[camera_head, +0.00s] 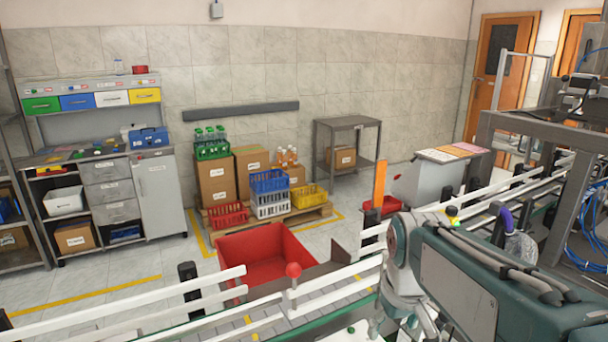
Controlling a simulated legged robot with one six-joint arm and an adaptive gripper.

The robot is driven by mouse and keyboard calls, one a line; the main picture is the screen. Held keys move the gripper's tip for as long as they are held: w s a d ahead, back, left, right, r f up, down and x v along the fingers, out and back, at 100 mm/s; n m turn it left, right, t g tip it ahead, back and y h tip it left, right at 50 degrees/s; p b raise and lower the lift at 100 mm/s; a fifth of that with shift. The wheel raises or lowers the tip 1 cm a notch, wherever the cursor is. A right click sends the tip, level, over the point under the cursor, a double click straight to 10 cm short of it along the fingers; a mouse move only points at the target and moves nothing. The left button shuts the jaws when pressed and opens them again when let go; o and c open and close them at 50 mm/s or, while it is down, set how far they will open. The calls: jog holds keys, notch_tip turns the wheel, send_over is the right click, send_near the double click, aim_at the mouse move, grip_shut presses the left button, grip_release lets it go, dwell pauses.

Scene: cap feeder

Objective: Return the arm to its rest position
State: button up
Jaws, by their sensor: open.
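My arm (450,265), with a grey-green upper link and pale rounded joints, reaches in from the lower right. It is bent, and its end hangs down near the bottom edge of the picture. My gripper (402,326) is at the bottom centre-right, partly cut off by the frame edge and seen small. Its jaws are open, and I see nothing held between them. It is close to the white conveyor rails.
White guard rails (130,320) run along the conveyor in front of me. A red bin (262,252) stands beyond them. A metal frame (550,185) with blue cables is at the right. Stacked crates (270,190), a workbench (112,190) and open floor lie farther back.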

jog(key=s+f+m+t, duration=0.1)
jog(key=s+m+t, duration=0.1)
jog(key=s, duration=1)
jog(key=shift+f+m+t, duration=0.2)
jog(key=shift+m+t, duration=0.1)
jog(key=shift+t, duration=0.6)
jog(key=shift+s, duration=0.1)
